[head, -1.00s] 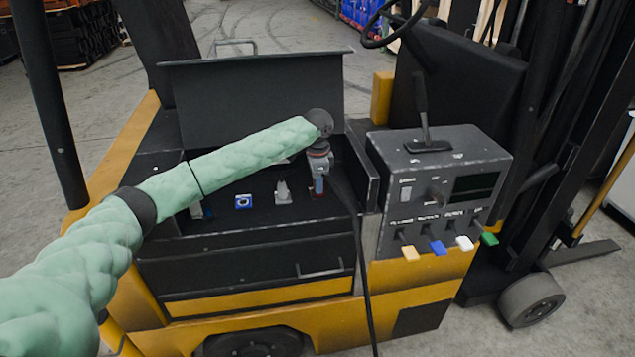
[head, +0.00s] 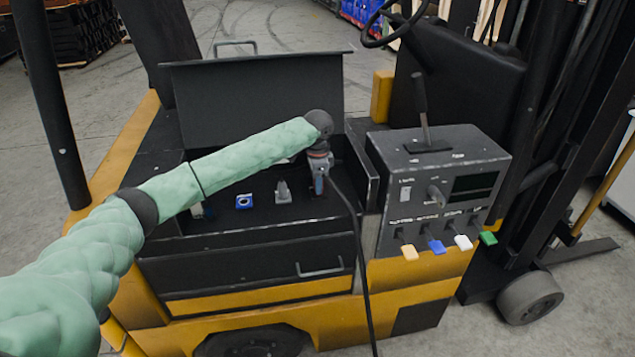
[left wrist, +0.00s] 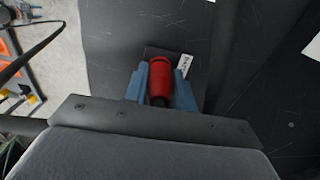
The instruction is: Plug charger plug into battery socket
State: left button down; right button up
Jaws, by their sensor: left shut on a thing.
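My left gripper (head: 318,182) points down into the open battery bay of the yellow and black forklift. In the left wrist view its blue fingers (left wrist: 160,92) are shut on the red charger plug (left wrist: 160,78). A black cable (head: 362,260) runs from near the gripper over the bay's front edge and down. Beyond the plug, a dark square piece (left wrist: 152,53) with a small white label may be the battery socket. The plug and fingers cover most of it, so I cannot tell whether the plug is seated. My right gripper is not in view.
A blue square fitting (head: 243,202) and a grey connector (head: 283,192) sit in the bay left of the gripper. The raised black lid (head: 250,100) stands behind. A control box (head: 440,180) with a lever and coloured tabs stands close on the right.

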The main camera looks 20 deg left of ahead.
pick_arm(q)
jog(key=shift+f, duration=0.4)
jog(key=c, duration=1.1)
grip_release()
jog(key=shift+o, duration=0.2)
jog(key=shift+r, duration=0.2)
notch_tip(320, 180, up, 6)
jog(key=b, duration=0.2)
jog(key=shift+b, duration=0.4)
jog(key=shift+r, duration=0.65)
